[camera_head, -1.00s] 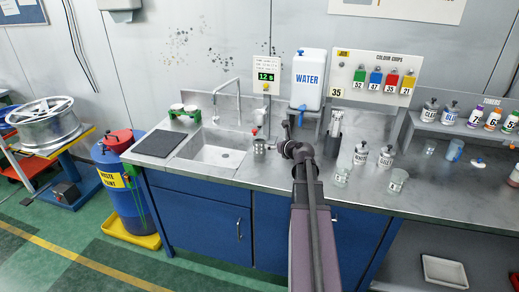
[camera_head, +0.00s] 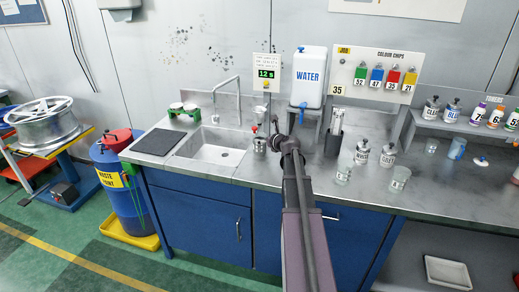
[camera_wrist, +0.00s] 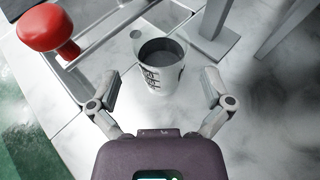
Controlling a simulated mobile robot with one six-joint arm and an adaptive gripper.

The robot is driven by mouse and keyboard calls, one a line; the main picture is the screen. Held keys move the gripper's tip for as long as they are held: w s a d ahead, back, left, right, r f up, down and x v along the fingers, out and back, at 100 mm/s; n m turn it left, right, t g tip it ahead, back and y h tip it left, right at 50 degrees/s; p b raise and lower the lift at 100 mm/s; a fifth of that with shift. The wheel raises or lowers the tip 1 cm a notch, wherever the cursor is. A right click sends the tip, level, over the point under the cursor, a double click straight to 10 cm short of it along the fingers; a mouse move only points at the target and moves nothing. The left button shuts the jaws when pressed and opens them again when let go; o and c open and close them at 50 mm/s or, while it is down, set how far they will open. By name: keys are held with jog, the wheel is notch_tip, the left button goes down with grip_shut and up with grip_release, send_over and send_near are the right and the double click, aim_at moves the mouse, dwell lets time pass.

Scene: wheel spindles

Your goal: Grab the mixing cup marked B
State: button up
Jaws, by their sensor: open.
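A cup (camera_wrist: 152,78) with dark printing on its pale side and a dark grey inside stands upright in the wrist view. It sits between and slightly ahead of the fingertips of my gripper (camera_wrist: 161,74), which is open, with a gap on both sides. I cannot read a B on it. In the head view a small cup (camera_head: 260,145) stands by the sink's right edge, left of my arm. Two clear cups, one nearer my arm (camera_head: 343,175) and one further right (camera_head: 399,179), stand on the counter; their marks are too small to read.
A red knob (camera_wrist: 45,27) on a rod is at the upper left of the wrist view. The sink (camera_head: 215,150) lies left of my arm. The WATER container (camera_head: 309,78) stands behind it. Labelled bottles (camera_head: 361,152) stand to the right.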

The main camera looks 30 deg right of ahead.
aim_at(257, 135)
jog(key=shift+w+f, duration=0.1)
jog(key=shift+w, duration=0.1)
jog(key=shift+b+x, duration=0.85)
jog(key=shift+x, duration=1.75)
jog(key=shift+d, duration=0.1)
jog(key=c, duration=1)
